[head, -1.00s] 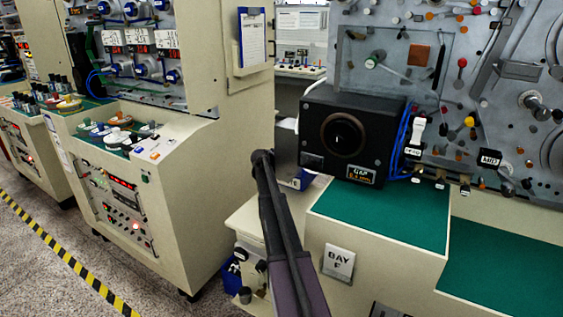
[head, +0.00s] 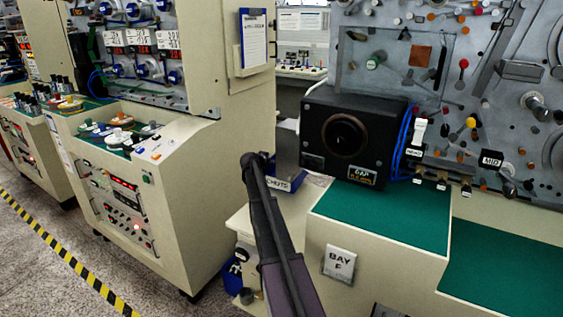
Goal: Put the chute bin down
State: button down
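The chute bin (head: 279,184) is a small blue bin with a white label that seems to read "CHUTE". It shows just right of the upper end of my arm, between the cream cabinet and the black winding unit. My arm hides its left part, and I cannot tell what bears it. My dark arm rises from the bottom edge and bends beside the bin. No gripper fingers show, so I cannot see whether they touch the bin.
The black winding unit (head: 318,130) stands close right of the bin. A bare green work surface (head: 390,222) lies in front, above the "BAY F" plate (head: 339,264). The cream cabinet (head: 205,190) stands left. Yellow-black floor tape (head: 62,252) marks the aisle.

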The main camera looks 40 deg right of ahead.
jog(key=s+a+r+p, duration=0.3)
jog(key=a+r+p, duration=0.1)
jog(key=a, duration=1)
jog(key=s+a+r+n+t+p, duration=0.1)
jog(key=s+a+r+p, duration=0.3)
jog(key=a, duration=1)
jog(key=s+a+r+n+y+p, duration=0.1)
jog(key=s+a+r+p, duration=0.3)
jog(key=a, duration=1)
jog(key=shift+s+a+r+t+p, duration=0.15)
jog(key=shift+a+r+t+p, duration=0.25)
jog(key=shift+r+p, duration=0.55)
jog(key=shift+s, duration=0.1)
